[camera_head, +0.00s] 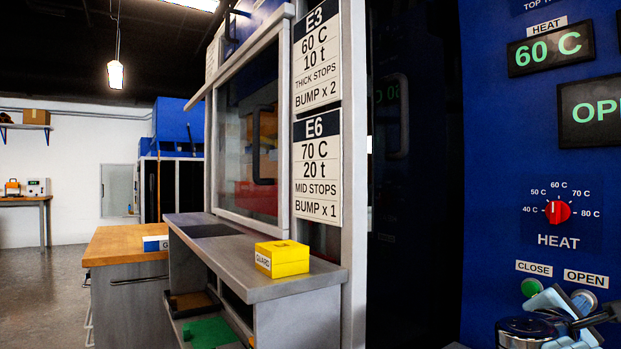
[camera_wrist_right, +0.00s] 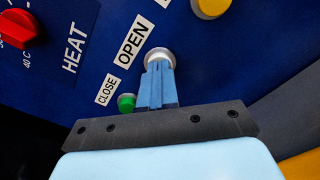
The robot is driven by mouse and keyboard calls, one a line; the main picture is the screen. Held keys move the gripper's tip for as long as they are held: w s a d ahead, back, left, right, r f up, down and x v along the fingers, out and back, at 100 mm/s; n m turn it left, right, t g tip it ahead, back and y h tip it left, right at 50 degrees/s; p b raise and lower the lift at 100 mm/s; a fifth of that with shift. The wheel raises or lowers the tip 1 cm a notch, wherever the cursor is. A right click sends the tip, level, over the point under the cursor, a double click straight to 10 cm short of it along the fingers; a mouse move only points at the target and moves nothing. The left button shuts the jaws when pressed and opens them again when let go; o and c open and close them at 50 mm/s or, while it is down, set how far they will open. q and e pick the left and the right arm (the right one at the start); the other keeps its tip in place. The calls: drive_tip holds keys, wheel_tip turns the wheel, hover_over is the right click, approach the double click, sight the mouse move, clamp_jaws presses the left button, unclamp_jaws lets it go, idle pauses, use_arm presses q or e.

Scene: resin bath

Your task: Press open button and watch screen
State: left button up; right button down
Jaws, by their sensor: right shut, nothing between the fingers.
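The open button (camera_wrist_right: 160,54) is a round silver-grey button beside its OPEN label (camera_wrist_right: 132,42) on the blue panel. In the head view the open button (camera_head: 585,298) sits at the lower right, partly behind my right gripper (camera_head: 562,308). In the wrist view my right gripper (camera_wrist_right: 158,72) is shut and empty, its blue fingertips overlapping the button's lower edge. I cannot tell whether they touch or press it. My left gripper is not in view.
The green close button (camera_head: 531,287) is close left of the open button. A red heat knob (camera_head: 557,212) points near 60, and the heat display (camera_head: 551,47) reads 60 C. A yellow block (camera_head: 282,258) rests on the grey shelf (camera_head: 225,245).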

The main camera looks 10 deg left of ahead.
drive_tip(key=shift+b+v, duration=1.6)
drive_tip(key=shift+v, duration=0.65)
idle(1.8)
